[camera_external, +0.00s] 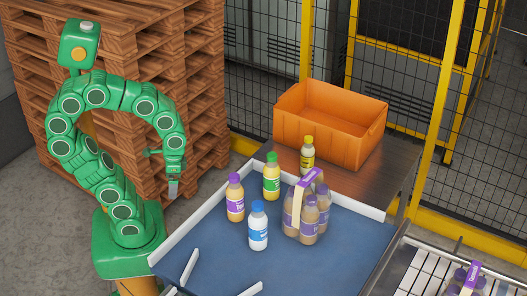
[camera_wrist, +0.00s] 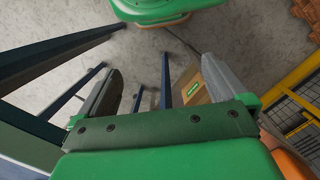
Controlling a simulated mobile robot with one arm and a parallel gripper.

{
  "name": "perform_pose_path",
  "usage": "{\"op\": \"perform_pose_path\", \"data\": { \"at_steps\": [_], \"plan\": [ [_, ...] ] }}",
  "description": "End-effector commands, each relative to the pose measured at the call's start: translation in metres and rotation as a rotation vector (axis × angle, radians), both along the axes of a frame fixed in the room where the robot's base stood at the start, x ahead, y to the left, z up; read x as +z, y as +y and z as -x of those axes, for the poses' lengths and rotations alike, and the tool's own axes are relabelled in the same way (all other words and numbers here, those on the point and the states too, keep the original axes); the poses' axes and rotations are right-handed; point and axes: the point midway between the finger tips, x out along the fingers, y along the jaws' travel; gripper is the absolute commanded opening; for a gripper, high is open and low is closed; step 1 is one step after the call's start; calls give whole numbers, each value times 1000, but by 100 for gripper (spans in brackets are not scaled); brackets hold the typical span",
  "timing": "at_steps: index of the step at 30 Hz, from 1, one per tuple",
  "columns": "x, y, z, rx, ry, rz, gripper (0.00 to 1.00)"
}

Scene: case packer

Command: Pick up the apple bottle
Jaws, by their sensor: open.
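No label is readable as apple. The likeliest match is the green-capped bottle (camera_external: 271,178) with a yellow-green body, upright near the back of the blue table (camera_external: 215,265). Beside it stand a purple-capped bottle (camera_external: 235,200) with tan contents and a white bottle with a blue cap (camera_external: 258,228). A yellow-capped bottle (camera_external: 307,155) stands farther back, by the orange crate. My gripper (camera_external: 173,188) hangs left of the table, pointing down, apart from all the bottles. In the wrist view my gripper (camera_wrist: 150,90) is open and empty, with no bottle in sight.
A bundled pack (camera_external: 308,212) of purple-labelled bottles stands right of the loose bottles. White rails (camera_external: 205,215) edge the blue table. The orange crate (camera_external: 318,130) sits behind on a brown table. A roller conveyor (camera_external: 425,275) is front right. Wooden pallets (camera_external: 130,110) stack behind my arm.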

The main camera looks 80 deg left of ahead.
Motion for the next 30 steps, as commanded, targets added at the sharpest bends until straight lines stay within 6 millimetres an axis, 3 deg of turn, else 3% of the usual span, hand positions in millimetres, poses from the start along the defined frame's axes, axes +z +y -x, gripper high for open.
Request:
{"op": "perform_pose_path", "data": {
  "at_steps": [3,6,14,17,23,30],
  "plan": [
    [-2,0,2,5,2,1,100],
    [-1,0,2,4,2,0,88],
    [-1,1,1,5,0,-2,88],
    [-1,9,-8,18,-29,-27,88],
    [8,57,-66,82,-237,-170,88],
    [49,117,-154,115,-580,-339,88]
  ]
}}
